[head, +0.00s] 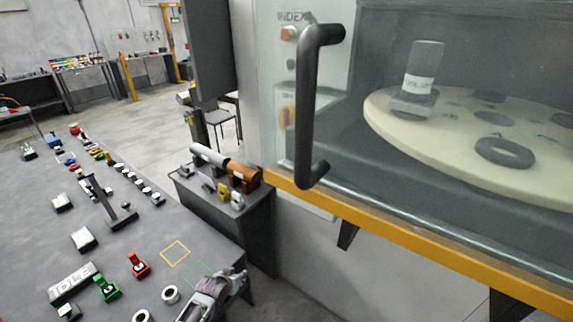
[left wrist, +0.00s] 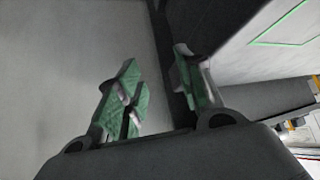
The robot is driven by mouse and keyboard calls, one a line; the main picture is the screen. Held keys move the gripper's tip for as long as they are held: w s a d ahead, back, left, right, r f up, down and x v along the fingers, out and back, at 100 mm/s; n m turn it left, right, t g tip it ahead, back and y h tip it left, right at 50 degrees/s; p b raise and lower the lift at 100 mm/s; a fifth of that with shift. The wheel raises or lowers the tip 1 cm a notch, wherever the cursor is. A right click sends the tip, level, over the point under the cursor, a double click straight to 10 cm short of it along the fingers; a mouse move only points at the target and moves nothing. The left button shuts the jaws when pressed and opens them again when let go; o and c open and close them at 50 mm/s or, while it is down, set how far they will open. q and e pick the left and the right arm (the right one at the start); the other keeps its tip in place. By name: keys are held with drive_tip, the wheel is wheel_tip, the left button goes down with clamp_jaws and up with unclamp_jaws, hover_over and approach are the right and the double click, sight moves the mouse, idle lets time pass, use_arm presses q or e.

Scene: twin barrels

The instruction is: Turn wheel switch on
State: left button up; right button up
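I cannot pick out a wheel switch for certain in either view. In the head view, a panel marked INDEX behind the glass carries a small orange round control (head: 289,33); whether it turns is unclear. My left gripper (head: 228,280) is low in the head view, at the table's right edge and well away from that panel. In the left wrist view its two green-padded fingers (left wrist: 160,85) stand apart with nothing between them. My right gripper is in neither view.
A glass-fronted cabinet with a black handle (head: 309,105) and round turntable (head: 450,155) fills the right. The grey table (head: 40,215) holds a red block (head: 138,265), a green block (head: 106,289), white rings (head: 170,294) and several small parts. A side cabinet (head: 245,220) stands between them.

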use_arm(q)
drive_tip(key=w+d+r+t+h+b, duration=0.15)
drive_tip(key=w+r, duration=0.25)
drive_tip(key=r, duration=0.6)
drive_tip(key=w+d+r+t, duration=0.2)
drive_tip(key=w+d+r, duration=0.15)
drive_tip(key=r, duration=0.65)
drive_tip(key=w+d+r+t+h, duration=0.15)
drive_tip(key=w+r, duration=0.35)
drive_tip(key=r, duration=0.6)
drive_tip(key=s+d+r+m+t+h, duration=0.1)
drive_tip(key=s+d+r, duration=0.1)
drive_tip(key=r, duration=0.6)
drive_tip(key=s+d+r+m+t+h+b, duration=0.1)
drive_tip(key=d+r, duration=0.1)
drive_tip(key=r, duration=0.7)
drive_tip(key=s+d+r+m+t+h, duration=0.1)
drive_tip(key=s+d+r, duration=0.1)
drive_tip(key=r, duration=0.7)
drive_tip(key=shift+s+d+r, duration=0.15)
drive_tip(key=shift+s+d, duration=0.2)
drive_tip(key=shift+d, duration=0.15)
drive_tip(key=shift+w, duration=0.15)
drive_tip(key=shift+r+p+x, duration=0.15)
drive_tip(key=shift+p+x, duration=0.55)
drive_tip(key=shift+x, duration=2.7)
drive_tip(key=shift+r+p+x, duration=0.1)
drive_tip(key=shift+p+x, duration=0.55)
drive_tip(key=shift+x, duration=2.7)
